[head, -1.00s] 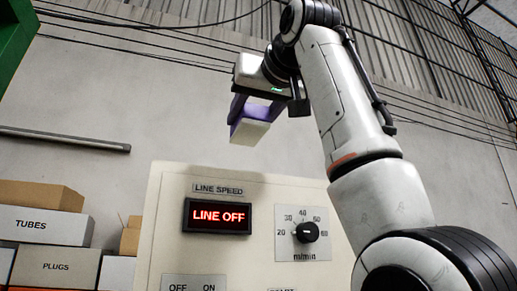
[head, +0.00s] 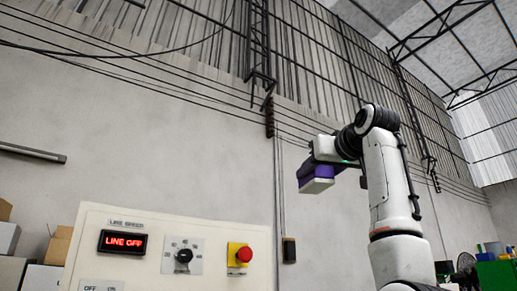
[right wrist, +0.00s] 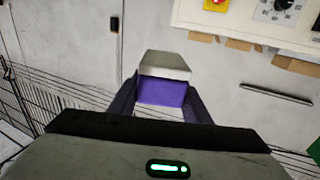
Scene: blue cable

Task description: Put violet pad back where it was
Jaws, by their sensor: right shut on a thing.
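The violet pad (head: 318,172) is up in the air in front of the wall, with a violet body and a pale grey-white face. My right gripper (head: 322,178) is shut on it. In the right wrist view the violet pad (right wrist: 163,92) sits between the two dark fingers, its pale end pointing away from the palm. It touches nothing else that I can see. The place where it was cannot be made out in these frames. My left gripper is not in view.
A cream control panel (head: 85,245) stands at lower left, with a lit LINE OFF display (head: 123,242), a speed dial (head: 183,255) and a red button (head: 243,254). Cardboard boxes (head: 58,248) are at the far left. The air around my right gripper is clear.

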